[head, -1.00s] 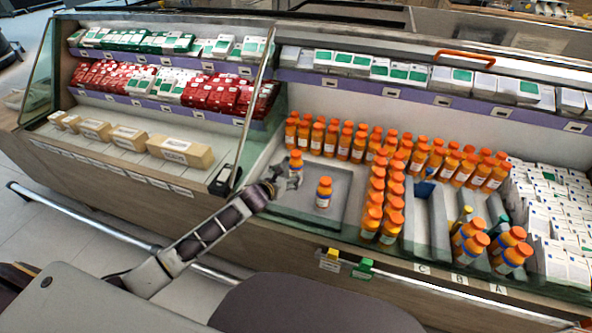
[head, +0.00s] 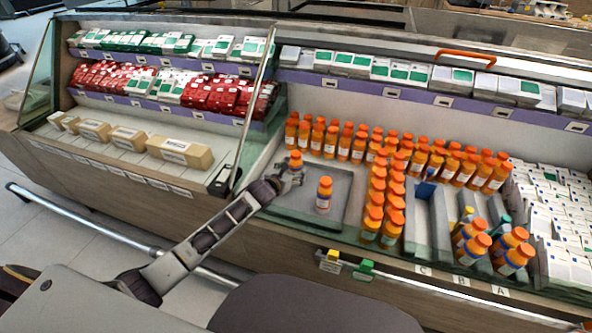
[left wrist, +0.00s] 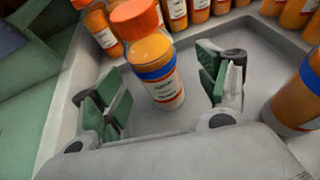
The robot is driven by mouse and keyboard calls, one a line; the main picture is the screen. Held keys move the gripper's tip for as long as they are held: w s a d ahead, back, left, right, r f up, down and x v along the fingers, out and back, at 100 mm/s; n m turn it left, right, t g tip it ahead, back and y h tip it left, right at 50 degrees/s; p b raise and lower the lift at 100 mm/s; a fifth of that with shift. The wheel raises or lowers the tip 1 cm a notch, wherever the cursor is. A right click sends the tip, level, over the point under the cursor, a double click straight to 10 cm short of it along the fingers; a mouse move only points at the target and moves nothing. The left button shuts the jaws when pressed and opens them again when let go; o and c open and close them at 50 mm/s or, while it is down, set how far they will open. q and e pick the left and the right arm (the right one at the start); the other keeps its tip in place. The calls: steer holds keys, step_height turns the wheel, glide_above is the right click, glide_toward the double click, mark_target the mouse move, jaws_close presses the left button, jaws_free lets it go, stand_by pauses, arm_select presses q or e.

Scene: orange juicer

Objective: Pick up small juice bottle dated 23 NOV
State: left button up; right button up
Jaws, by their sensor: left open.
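A small orange juice bottle (head: 295,163) with an orange cap and a blue-banded label stands upright at the left of a grey tray. It also shows in the left wrist view (left wrist: 157,75), between the open green-padded fingers of my left gripper (left wrist: 165,100); both fingers look apart from it. The label print is too small to read a date. In the head view my left gripper (head: 285,183) is at this bottle's near side. A second bottle (head: 324,194) stands upright in the tray to the right, and shows at the right edge of the left wrist view (left wrist: 299,95). My right gripper is not in view.
The tray (head: 284,213) has raised rims. Rows of similar bottles (head: 345,143) stand behind it and to its right. Grey lanes marked A, B and C hold more bottles (head: 472,248). A slanted glass divider (head: 253,110) rises to the left.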

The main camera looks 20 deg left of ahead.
mark_target(293, 171)
arm_select(q)
steer(key=shift+w+f, duration=0.3)
steer(key=shift+w, duration=0.15)
steer(key=shift+w+f+b, duration=0.25)
steer(key=shift+w+b, duration=0.05)
steer(key=shift+w, duration=0.05)
steer(key=shift+w+f, duration=0.4)
steer(key=shift+w, duration=0.15)
steer(key=shift+b+x, duration=0.4)
steer(key=shift+x, duration=0.55)
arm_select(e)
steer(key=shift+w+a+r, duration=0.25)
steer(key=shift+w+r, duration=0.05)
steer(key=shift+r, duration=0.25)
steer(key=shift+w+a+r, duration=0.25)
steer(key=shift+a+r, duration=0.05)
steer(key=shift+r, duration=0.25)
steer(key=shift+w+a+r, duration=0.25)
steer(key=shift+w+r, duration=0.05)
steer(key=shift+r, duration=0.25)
arm_select(q)
steer(key=shift+c, duration=0.3)
steer(key=shift+r, duration=0.1)
steer(key=c, duration=1.3)
steer(key=shift+o, duration=0.2)
steer(key=shift+r, duration=0.1)
